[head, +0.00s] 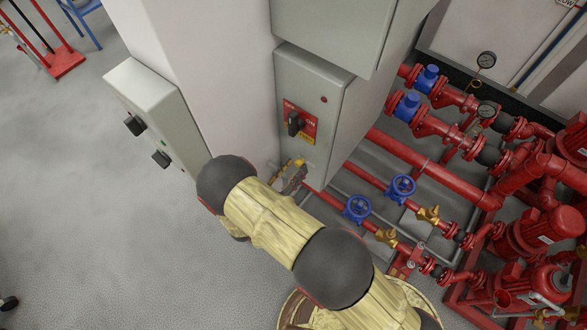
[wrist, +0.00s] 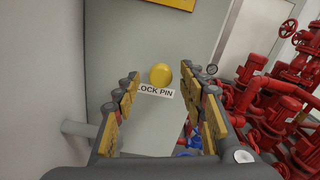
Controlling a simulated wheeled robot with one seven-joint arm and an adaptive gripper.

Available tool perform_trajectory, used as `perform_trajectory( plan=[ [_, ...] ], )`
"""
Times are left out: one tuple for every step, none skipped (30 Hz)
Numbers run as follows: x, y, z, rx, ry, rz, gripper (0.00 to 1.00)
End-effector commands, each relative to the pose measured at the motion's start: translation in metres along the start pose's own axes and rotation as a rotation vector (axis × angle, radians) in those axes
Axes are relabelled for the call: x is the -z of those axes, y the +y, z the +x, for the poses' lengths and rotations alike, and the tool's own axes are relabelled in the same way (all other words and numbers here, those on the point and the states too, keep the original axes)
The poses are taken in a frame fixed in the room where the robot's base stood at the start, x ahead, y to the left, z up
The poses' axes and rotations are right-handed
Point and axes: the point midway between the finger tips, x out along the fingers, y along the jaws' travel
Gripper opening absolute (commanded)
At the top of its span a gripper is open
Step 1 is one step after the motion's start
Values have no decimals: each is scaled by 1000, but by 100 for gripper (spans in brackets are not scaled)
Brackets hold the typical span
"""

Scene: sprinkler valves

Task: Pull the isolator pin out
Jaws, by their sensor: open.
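The isolator pin shows as a round yellow knob (wrist: 161,74) on the grey cabinet face in the wrist view. A white label (wrist: 155,91) reading "LOCK PIN" sits just below it. My gripper (wrist: 160,82) is open, with one finger on each side of the knob in the picture. No contact with the knob is visible, and I cannot tell the exact gap in depth. The pin's shaft is hidden behind the knob. In the head view the pin is hard to tell from my gripper (head: 295,174), which is low at the front of the isolator cabinet (head: 308,88).
A black rotary switch (head: 295,123) on a red plate sits above my gripper. Red pipes with blue handwheels (head: 358,208) and pumps (head: 540,230) crowd the right. A smaller grey box (head: 150,100) is on the wall's left side.

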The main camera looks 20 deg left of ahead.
Motion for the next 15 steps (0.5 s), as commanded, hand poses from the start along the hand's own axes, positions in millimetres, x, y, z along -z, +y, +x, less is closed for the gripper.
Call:
perform_trajectory(
  plan=[
    [0,0,0,0,0,0,42],
    [0,0,0,0,0,0,42],
    [0,0,-1,0,0,0,42],
    [0,0,-3,-1,0,0,42],
    [0,0,-5,-2,-1,0,42],
    [0,1,-8,-2,-1,0,42],
    [0,1,-12,-2,-1,0,42],
    [0,1,-16,-2,-1,0,42],
    [0,1,-23,-4,-1,0,42],
    [0,1,-28,-4,-1,0,42],
    [0,1,-34,-4,-1,0,42],
    [0,1,-43,-5,-2,-1,42],
    [0,1,-49,-5,-2,-1,42],
    [0,1,-56,-6,-2,-1,42],
    [0,1,-64,-5,-2,-1,42]
  ],
)
